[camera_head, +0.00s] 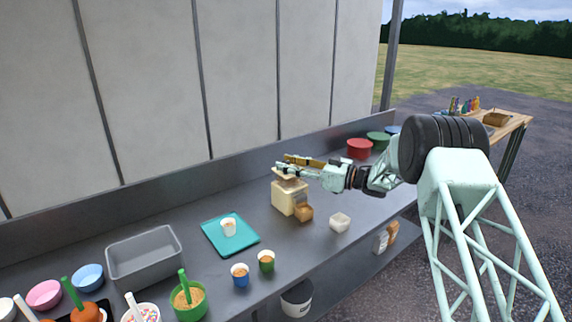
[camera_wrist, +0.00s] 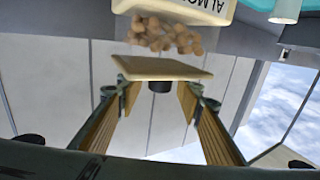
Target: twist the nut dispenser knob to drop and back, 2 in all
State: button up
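The nut dispenser (camera_head: 284,197) is a cream box on the grey counter. In the wrist view its label (camera_wrist: 212,8) reads "ALMO", cut off by the frame, with brown nuts (camera_wrist: 165,36) below it. Beyond them is a flat cream plate (camera_wrist: 162,68) with a short black knob (camera_wrist: 159,87). My gripper (camera_head: 284,167) is level with the dispenser's top. In the wrist view my gripper (camera_wrist: 157,92) is open, its two tan-padded fingers on either side of the knob with visible gaps. I cannot tell how far the knob is turned.
A teal tray (camera_head: 218,243) with a white cup (camera_head: 229,227) lies to the left. Blue (camera_head: 240,280) and green (camera_head: 266,265) cups stand nearer the front.

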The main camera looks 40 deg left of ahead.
jog(key=v, duration=1.1)
jog(key=shift+d, duration=0.15)
